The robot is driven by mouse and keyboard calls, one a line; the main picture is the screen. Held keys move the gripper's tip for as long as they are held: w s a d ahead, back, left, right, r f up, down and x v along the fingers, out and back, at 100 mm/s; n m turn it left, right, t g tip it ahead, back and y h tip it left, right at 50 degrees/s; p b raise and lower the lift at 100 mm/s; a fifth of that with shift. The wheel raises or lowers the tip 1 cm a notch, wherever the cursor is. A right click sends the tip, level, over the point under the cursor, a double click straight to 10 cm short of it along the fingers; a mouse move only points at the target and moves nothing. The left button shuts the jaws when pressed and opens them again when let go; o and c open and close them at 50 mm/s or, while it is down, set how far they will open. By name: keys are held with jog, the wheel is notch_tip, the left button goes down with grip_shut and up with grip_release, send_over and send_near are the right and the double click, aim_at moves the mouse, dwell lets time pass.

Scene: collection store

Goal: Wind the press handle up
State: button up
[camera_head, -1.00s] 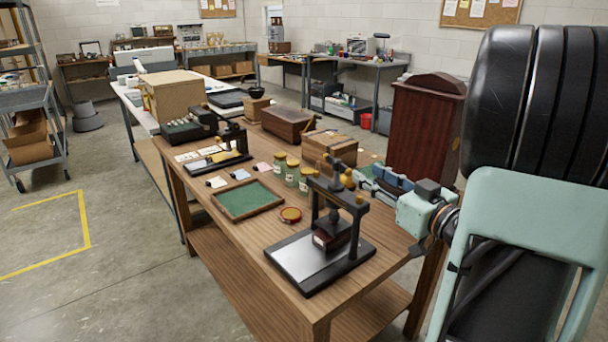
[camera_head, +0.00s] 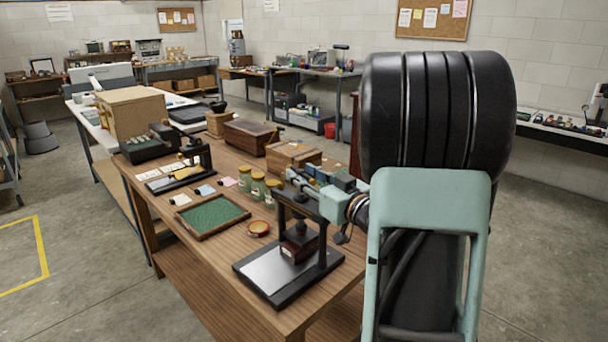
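The black press (camera_head: 325,253) stands on the near end of the wooden workbench, upright on a dark base with a shiny metal plate. A dark red block (camera_head: 295,250) sits under its frame, above the plate. My gripper (camera_head: 294,179) reaches in from the right and lies across the top of the press in this view. It hides most of the press handle. The fingers are small and overlap the things behind them. I cannot tell whether they are open or shut, or whether they touch the handle.
Wooden boxes (camera_head: 291,156) stand behind. My arm blocks the view right of the press. Open floor lies left of the bench.

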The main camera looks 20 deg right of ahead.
jog(key=shift+w, duration=0.1)
grip_shut()
jog(key=shift+d, duration=0.1)
jog(key=shift+n+g+y, duration=0.4)
jog(key=shift+n+y, duration=0.6)
jog(key=shift+y, duration=0.5)
grip_release()
